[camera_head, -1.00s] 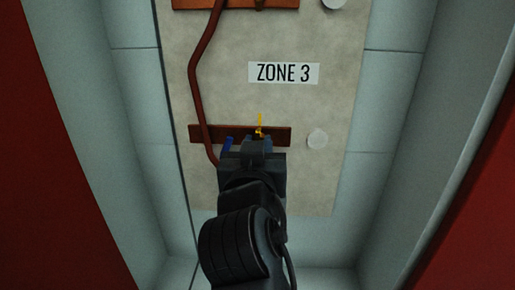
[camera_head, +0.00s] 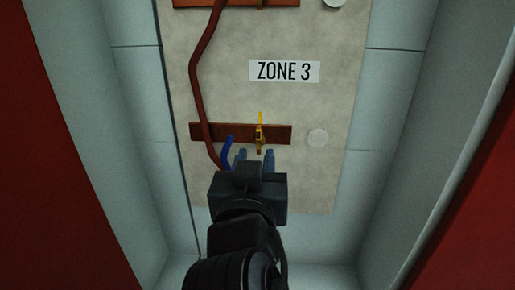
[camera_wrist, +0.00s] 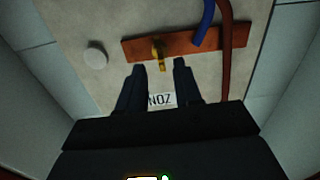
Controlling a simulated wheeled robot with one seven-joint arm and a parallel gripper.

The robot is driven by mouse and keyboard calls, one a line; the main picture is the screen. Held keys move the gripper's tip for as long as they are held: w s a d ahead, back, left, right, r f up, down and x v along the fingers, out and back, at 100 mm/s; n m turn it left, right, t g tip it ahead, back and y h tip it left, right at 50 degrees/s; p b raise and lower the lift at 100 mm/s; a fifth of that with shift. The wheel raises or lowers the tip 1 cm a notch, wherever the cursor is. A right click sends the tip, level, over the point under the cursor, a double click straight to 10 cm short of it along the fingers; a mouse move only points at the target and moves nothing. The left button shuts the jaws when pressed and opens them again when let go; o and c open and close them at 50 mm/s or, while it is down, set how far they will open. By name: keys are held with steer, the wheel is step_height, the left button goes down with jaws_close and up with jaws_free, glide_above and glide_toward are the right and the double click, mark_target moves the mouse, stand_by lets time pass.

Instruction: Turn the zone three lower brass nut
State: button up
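The lower brass nut (camera_head: 260,138) sits on a reddish-brown bar (camera_head: 281,134) below the ZONE 3 label (camera_head: 284,71). In the wrist view the brass nut (camera_wrist: 159,50) shows on the bar (camera_wrist: 131,46), ahead of and between the lines of my fingers. My gripper (camera_head: 254,156) is just below the nut in the head view. In the wrist view my gripper (camera_wrist: 155,64) has its two dark fingers apart, with nothing held between them. The fingertips look close to the nut, but I cannot tell that they touch it.
A red-brown cable (camera_head: 196,75) and a blue wire (camera_head: 229,142) run left of the nut. Another brown bar (camera_head: 238,3) is at the top. Pale cabinet walls (camera_head: 400,110) close in both sides.

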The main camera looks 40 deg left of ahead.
steer(key=shift+v, duration=1.25)
steer(key=s+d+f+m+h, duration=0.1)
steer(key=s+d+f+h, duration=0.15)
steer(key=d+f, duration=0.75)
steer(key=s+d+f+h, duration=0.1)
steer(key=s+d+f, duration=0.2)
steer(key=d+f, duration=0.75)
steer(key=s+d+m, duration=0.2)
steer(key=s+d, duration=0.4)
steer(key=d, duration=0.5)
steer(key=s+d+r+m+h, duration=0.25)
steer(key=s+d, duration=0.35)
steer(key=s, duration=0.3)
steer(key=s+d+r+m+h, duration=0.1)
steer(key=s+d+h, duration=0.4)
steer(key=s, duration=0.4)
step_height(320, 180, up, 14)
steer(key=d+y+p, duration=0.1)
steer(key=p, duration=1.2)
steer(key=shift+s+d, duration=0.2)
steer(key=shift+d, duration=0.1)
